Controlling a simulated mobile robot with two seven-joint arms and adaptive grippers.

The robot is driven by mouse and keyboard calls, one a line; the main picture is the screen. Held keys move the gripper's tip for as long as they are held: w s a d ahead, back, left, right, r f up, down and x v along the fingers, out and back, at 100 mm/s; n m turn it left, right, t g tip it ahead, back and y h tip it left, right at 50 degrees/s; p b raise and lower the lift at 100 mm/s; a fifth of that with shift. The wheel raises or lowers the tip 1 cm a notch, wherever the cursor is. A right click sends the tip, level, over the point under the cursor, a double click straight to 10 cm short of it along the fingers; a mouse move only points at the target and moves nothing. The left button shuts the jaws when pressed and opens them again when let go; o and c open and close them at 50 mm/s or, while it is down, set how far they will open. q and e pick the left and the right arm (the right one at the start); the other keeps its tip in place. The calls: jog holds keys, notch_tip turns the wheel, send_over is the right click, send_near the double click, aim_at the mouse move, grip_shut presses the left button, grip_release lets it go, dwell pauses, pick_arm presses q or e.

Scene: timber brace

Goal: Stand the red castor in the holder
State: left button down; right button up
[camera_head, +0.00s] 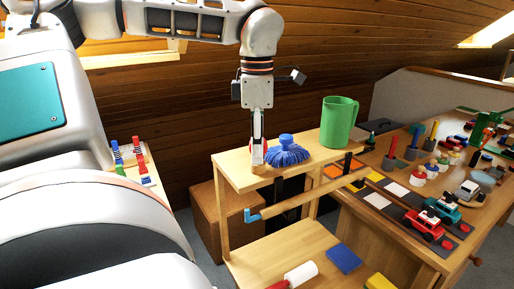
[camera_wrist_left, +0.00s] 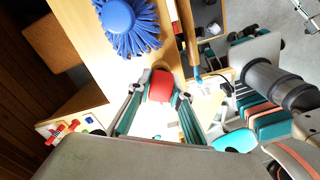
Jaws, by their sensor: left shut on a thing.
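My left gripper (camera_head: 258,160) points down at the left front corner of the raised wooden shelf, just left of a blue bristly object. In the left wrist view the gripper (camera_wrist_left: 158,92) is shut on a rounded red thing, which looks like the red castor (camera_wrist_left: 160,84). Only a thin red strip of it shows between the fingers in the head view. Its lower part is hidden, and I cannot tell whether it touches the shelf. I cannot make out the holder for certain. My right gripper is not in view.
The blue bristly object (camera_head: 287,151) is close beside the gripper, with a green mug (camera_head: 339,121) behind it on the shelf (camera_head: 233,177). A wooden rail (camera_head: 300,199) runs along the front. The workbench at right holds toy cars and several small items.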

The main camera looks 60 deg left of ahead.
pick_arm(q)
jog(key=shift+f, duration=0.4)
jog(key=c, duration=1.8)
grip_release()
jog(key=shift+o, duration=0.2)
notch_tip(320, 180, up, 12)
jog(key=shift+r, duration=0.1)
